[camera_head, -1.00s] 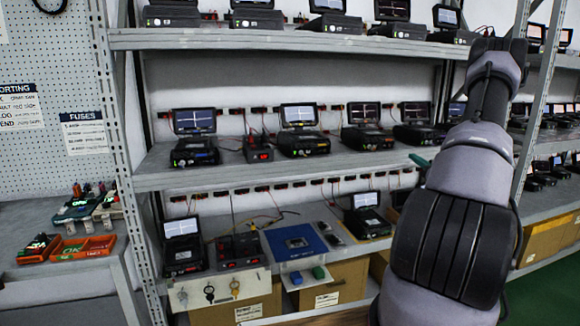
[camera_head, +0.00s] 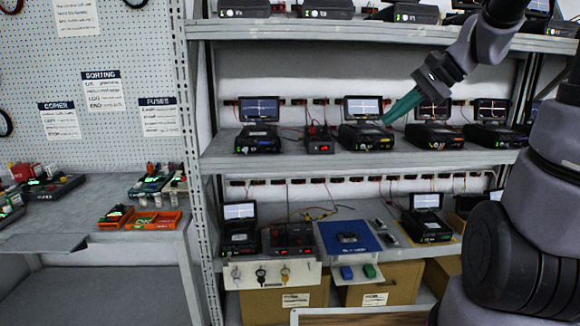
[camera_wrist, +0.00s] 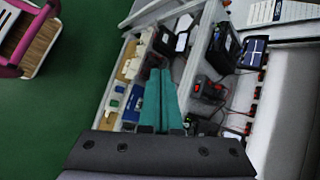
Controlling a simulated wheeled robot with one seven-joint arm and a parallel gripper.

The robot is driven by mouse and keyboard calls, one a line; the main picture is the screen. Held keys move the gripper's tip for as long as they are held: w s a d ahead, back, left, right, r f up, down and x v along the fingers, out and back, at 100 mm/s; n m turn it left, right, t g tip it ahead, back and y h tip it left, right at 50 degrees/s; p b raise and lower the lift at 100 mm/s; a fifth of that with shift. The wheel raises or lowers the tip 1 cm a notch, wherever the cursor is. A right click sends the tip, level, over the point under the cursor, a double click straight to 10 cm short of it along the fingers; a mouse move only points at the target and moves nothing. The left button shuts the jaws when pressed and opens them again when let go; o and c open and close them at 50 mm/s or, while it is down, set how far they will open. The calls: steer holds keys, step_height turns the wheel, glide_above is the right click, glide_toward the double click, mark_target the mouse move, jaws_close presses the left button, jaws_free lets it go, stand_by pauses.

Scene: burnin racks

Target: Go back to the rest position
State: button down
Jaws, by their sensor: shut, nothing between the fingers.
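My gripper (camera_head: 388,121) shows in the head view with its teal fingers together and nothing between them. It is in front of the rack's middle shelf (camera_head: 390,152), its tip just right of a black tester with a lit screen (camera_head: 362,108). Whether it touches anything there cannot be told, but it looks apart. In the wrist view the teal fingers (camera_wrist: 156,98) lie side by side, pointing toward the rack. My arm comes from the right side of the head view and is bent, with the forearm sloping down to the left.
Several testers stand on the rack shelves. A blue mat (camera_head: 348,238) lies on the lower shelf, with cardboard boxes (camera_head: 285,303) below. At left are a workbench (camera_head: 75,215) and an orange tray (camera_head: 153,220). In the wrist view, green floor (camera_wrist: 60,110) is clear beside a pink-framed cart (camera_wrist: 28,35).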

steer(key=s+d+r+n+t+h, duration=0.1)
steer(key=s+r+n+t+h, duration=0.2)
steer(key=s, duration=0.9)
steer(key=n+h, duration=0.2)
steer(key=n, duration=0.2)
steer(key=shift+r+h, duration=0.2)
steer(key=shift+h, duration=0.2)
